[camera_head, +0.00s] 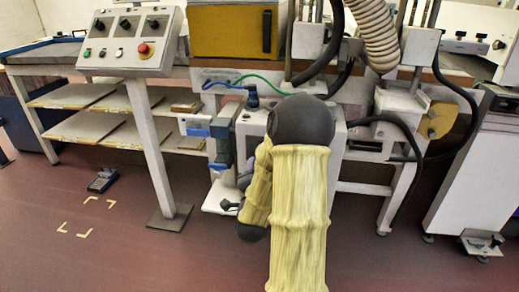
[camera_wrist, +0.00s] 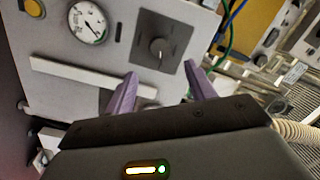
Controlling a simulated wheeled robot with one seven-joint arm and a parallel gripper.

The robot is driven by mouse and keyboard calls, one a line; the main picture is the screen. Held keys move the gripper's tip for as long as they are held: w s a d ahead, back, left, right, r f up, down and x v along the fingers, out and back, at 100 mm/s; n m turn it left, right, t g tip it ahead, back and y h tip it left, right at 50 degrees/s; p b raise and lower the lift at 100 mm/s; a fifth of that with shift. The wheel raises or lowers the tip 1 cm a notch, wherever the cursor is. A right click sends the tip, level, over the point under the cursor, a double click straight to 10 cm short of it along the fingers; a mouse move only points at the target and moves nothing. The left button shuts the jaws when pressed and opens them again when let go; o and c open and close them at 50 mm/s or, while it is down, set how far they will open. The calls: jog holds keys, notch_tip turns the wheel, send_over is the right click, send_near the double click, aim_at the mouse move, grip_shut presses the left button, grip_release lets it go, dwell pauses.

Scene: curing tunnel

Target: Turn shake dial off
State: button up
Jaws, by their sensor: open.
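A dark round dial (camera_wrist: 160,46) with a pale pointer mark sits on a dark square plate on a grey panel in the wrist view. I cannot read a label that names it. My gripper (camera_wrist: 161,76) is open, with its two purple fingers apart below the dial in the picture. The dial shows between the fingertips, and nothing is held. In the head view my arm covers part of the machine front, and the gripper's fingers and this dial cannot be made out.
A white pressure gauge (camera_wrist: 87,21) and a pale bar (camera_wrist: 90,76) are on the same panel, left of the dial. A green cable (camera_wrist: 230,22) runs to its right. In the head view, a control box (camera_head: 130,42) with several knobs and a red button (camera_head: 143,49) stands at upper left.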

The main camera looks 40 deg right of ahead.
jog(key=p+x, duration=0.1)
jog(key=x, duration=0.7)
jog(key=shift+w+d+p, duration=0.2)
jog(key=shift+d+p, duration=0.1)
jog(key=c, duration=1)
